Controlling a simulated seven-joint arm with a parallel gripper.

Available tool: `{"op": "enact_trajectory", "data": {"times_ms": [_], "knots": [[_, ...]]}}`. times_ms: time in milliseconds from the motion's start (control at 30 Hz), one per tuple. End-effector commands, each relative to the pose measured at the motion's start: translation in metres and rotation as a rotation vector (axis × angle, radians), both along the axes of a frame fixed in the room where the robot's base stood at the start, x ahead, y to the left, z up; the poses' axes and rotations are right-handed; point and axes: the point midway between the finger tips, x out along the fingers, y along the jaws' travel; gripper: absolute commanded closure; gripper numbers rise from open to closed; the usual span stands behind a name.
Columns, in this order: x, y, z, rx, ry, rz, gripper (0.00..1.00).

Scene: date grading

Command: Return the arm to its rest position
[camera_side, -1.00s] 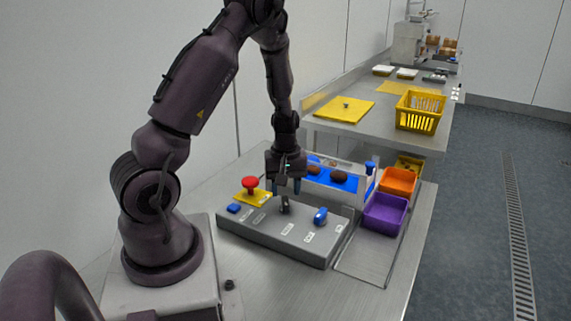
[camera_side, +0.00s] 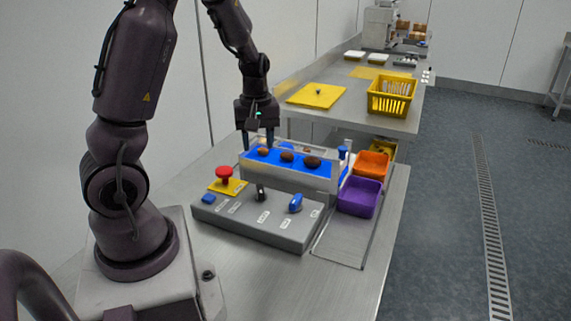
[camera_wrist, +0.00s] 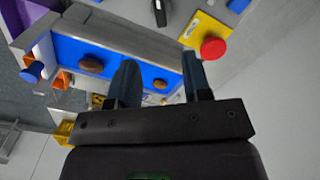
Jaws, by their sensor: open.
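My gripper (camera_side: 257,140) is open and empty, fingers pointing down, raised above the left end of the blue conveyor belt (camera_side: 275,158). In the wrist view my gripper (camera_wrist: 160,75) has its fingers apart with nothing held, and belt shows beyond them. Brown dates (camera_side: 287,156) lie in a row on the belt; the wrist view also shows dates (camera_wrist: 91,64). The grey control box (camera_side: 235,218) is in front of the belt, clear of my fingers. It bears a black knob (camera_side: 261,193), a blue knob (camera_side: 296,203) and a red mushroom button (camera_side: 224,173).
An orange bin (camera_side: 372,163) and a purple bin (camera_side: 359,197) stand right of the belt. A farther bench holds a yellow basket (camera_side: 391,96) and a yellow mat (camera_side: 316,95). A wall rises behind my arm. The floor at right is open.

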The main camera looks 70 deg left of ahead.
Motion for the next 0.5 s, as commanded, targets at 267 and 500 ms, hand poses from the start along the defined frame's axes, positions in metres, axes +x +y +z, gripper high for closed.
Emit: {"op": "enact_trajectory", "data": {"times_ms": [267, 500], "knots": [[-0.011, -0.032, 0.005, -0.055, 0.027, -0.257, 0.55], [-0.012, -0.108, 0.058, -0.045, -0.092, -0.702, 0.55]]}}
